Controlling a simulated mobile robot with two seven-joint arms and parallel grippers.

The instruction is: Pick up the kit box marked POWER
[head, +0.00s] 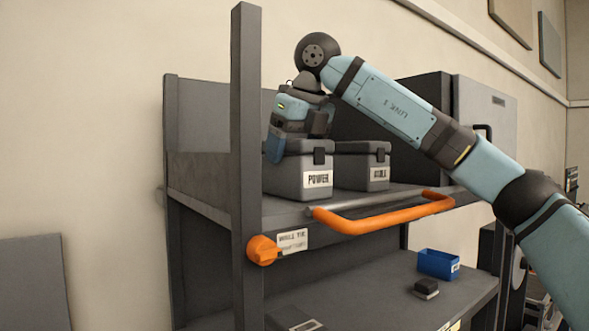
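The kit box marked POWER (300,182) is a grey box with a dark latch and a white label. It stands upright on the upper shelf, near the dark front post. My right gripper (277,150) points down at the top left of this box, with a blue finger overlapping the lid's left edge. The gripper and wrist hide the top of the box and any handle there. I cannot tell whether the fingers touch the box or how far apart they are. My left gripper is not in view.
A second grey kit box (362,170), its label hard to read, stands close to the right of POWER. An orange handle bar (385,217) runs along the shelf's front edge. An orange knob (262,250) sits on the post. The lower shelf holds a blue bin (438,264).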

